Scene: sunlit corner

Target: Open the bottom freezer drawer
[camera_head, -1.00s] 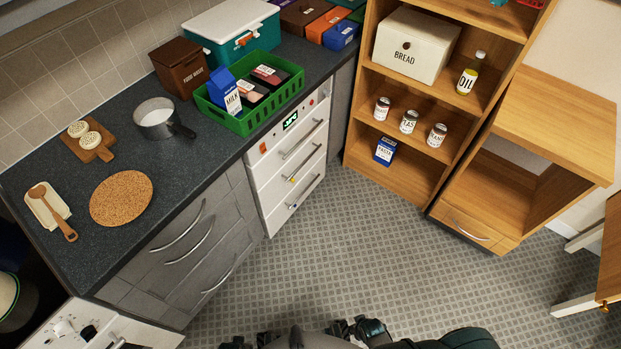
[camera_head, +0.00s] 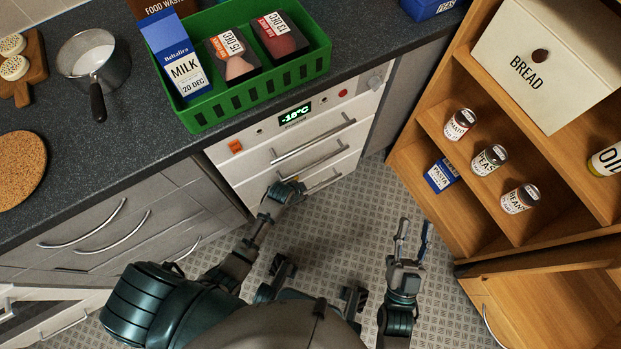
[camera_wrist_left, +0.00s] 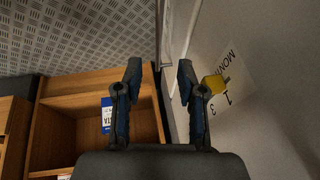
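The white freezer (camera_head: 245,172) stands under the counter, with several drawers and bar handles. A pale handle bar (camera_wrist_left: 166,35) lies beyond the fingertips, roughly in line with the gap; I cannot tell contact. A yellow clip (camera_wrist_left: 215,84) shows beside the right finger. My right gripper (camera_head: 413,238) is open and empty above the floor.
A green crate (camera_head: 240,107) with a milk carton (camera_head: 177,55) stands on the counter above the freezer. A wooden shelf (camera_head: 440,215) with jars stands at right. Grey cabinets (camera_head: 110,225) adjoin on the left. Tiled floor (camera_head: 350,215) before the freezer is free.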

